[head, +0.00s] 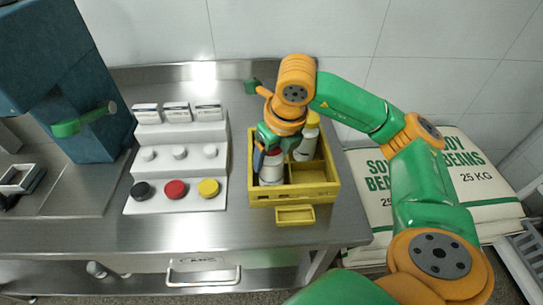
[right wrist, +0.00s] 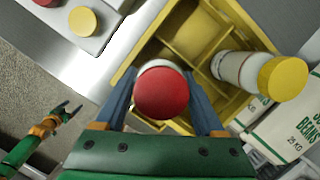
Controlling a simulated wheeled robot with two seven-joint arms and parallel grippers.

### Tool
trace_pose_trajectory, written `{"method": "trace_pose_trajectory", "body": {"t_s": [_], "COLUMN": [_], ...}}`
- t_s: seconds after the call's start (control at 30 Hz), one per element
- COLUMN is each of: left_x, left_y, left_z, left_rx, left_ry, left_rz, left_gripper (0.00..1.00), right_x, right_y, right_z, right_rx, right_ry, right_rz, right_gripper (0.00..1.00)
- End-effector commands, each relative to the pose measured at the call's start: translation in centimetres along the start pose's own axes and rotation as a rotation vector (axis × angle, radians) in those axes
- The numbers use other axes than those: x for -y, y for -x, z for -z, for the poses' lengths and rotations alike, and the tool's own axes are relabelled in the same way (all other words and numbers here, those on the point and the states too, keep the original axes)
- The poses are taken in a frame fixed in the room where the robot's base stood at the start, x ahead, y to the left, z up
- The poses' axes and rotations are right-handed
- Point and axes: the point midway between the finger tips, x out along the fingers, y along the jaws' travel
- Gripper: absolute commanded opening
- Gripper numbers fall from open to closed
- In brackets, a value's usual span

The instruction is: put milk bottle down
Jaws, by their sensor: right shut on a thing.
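A white milk bottle (head: 271,172) with a red cap (right wrist: 161,92) is in or just over the front-left compartment of the yellow crate (head: 292,196). It looks upright; I cannot tell whether its base touches the crate floor. My right gripper (head: 268,158) is shut on this bottle, with its blue fingers on both sides below the cap in the right wrist view (right wrist: 162,95). A second white bottle (head: 306,148) with a yellow cap (right wrist: 283,78) stands in a back compartment. My left gripper (right wrist: 66,110) is open and empty at the left of the right wrist view.
A white stepped panel (head: 181,134) with black, red and yellow buttons stands left of the crate. A blue machine (head: 90,75) with a green handle is farther left. Soy bean sacks (head: 480,181) lie right of the steel table (head: 160,238). The table front is clear.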

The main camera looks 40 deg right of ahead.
Motion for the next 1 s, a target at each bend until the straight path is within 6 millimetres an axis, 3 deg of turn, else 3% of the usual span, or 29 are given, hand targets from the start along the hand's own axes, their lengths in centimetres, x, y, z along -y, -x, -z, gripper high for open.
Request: {"method": "trace_pose_trajectory", "body": {"t_s": [0.43,0.47,0.57,0.8,1.0], "left_x": [0.1,0.1,0.1,0.1,0.1], "left_y": [-0.2,-0.2,0.0,0.1,0.1], "left_z": [0.0,0.0,0.0,0.0,0.0], "left_rx": [0.000,0.000,0.000,0.000,0.000], "left_ry": [0.000,0.000,0.000,-0.001,-0.001], "left_rz": [0.001,0.001,0.001,0.001,0.001], "left_gripper": [0.83,0.83,0.83,0.83,0.83], "right_x": [0.0,0.0,0.0,0.0,0.0], "right_y": [-1.5,-1.5,-1.4,-1.2,1.4], "right_z": [0.4,0.4,0.4,0.3,0.2], "right_rx": [0.002,0.001,0.001,0.001,0.007], "right_ry": [0.000,0.000,0.000,0.000,0.002], "right_rz": [-0.001,-0.001,-0.001,-0.001,-0.002], "right_gripper": [0.00,0.73,1.00,1.00,1.00]}}
